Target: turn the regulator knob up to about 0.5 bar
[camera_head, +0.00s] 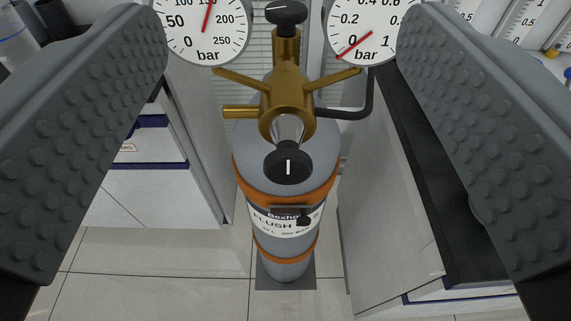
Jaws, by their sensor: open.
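The black regulator knob (289,167) with a white line sits on a silver cone at the front of the brass regulator (287,105), near the picture's middle. Its white line stands upright. The right gauge (364,22), marked 0 to 1 bar, has its red needle at the 0 end. The left gauge (203,25), marked up to 250 bar, reads about 150; its top is cut off. My gripper (283,45) is open, its two grey studded fingers at the left and right sides. The knob lies between the fingers in the picture, touched by neither.
A second black knob (287,12) tops the brass stem. The grey gas cylinder (285,205) with orange bands stands on the tiled floor. White cabinets (145,190) flank it at left, and a dark-topped bench (425,165) at right. A dark pipe (350,113) runs right from the regulator.

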